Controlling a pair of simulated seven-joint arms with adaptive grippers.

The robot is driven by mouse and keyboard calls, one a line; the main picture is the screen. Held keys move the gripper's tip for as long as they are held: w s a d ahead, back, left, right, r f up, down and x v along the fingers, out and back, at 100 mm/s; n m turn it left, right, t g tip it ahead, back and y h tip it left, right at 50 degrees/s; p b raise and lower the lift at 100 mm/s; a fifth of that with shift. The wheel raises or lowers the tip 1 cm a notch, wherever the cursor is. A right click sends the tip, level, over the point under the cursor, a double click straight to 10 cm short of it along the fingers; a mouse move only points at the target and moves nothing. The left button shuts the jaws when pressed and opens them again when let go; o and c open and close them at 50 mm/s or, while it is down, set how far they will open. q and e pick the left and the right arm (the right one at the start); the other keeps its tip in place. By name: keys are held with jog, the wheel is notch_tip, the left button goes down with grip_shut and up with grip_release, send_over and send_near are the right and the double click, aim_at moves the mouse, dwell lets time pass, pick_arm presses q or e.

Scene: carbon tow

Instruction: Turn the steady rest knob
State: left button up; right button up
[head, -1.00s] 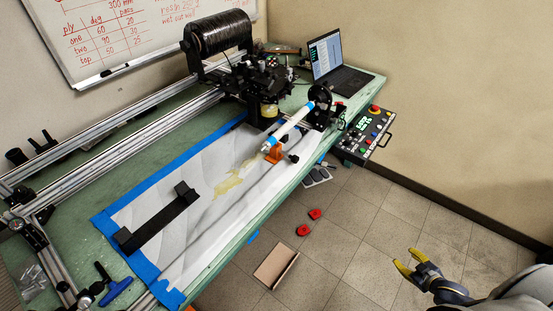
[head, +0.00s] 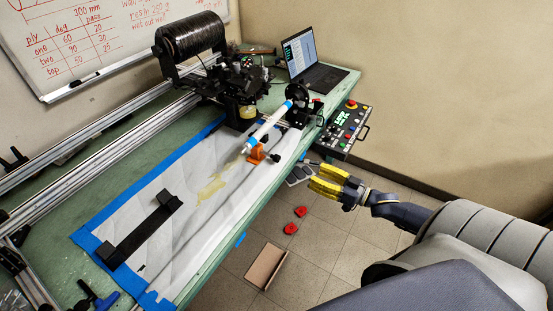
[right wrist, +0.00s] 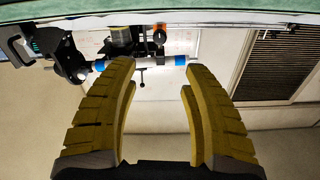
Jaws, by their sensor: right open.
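The orange steady rest (head: 257,153) stands on the white sheet near the front edge of the bench, under the near end of a white tube (head: 266,127) with blue bands. Its small black knob (head: 276,158) sticks out on the right side. My right gripper (head: 316,177) has yellow fingers, open and empty. It is in front of the bench edge, to the right of the knob and apart from it. In the right wrist view the tube (right wrist: 165,61) and an orange part (right wrist: 160,27) appear beyond the open fingers (right wrist: 158,68). My left gripper is not in view.
A control box (head: 345,128) with buttons hangs at the bench's right end, close behind my right gripper. A laptop (head: 312,62) and a black fibre spool (head: 190,36) stand farther back. A black bar (head: 140,232) lies on the sheet. Red pieces (head: 291,228) lie on the floor.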

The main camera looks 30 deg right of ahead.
aim_at(279, 159)
jog(key=x, duration=1.5)
jog(key=shift+w+a, duration=0.2)
jog(key=shift+w, duration=0.15)
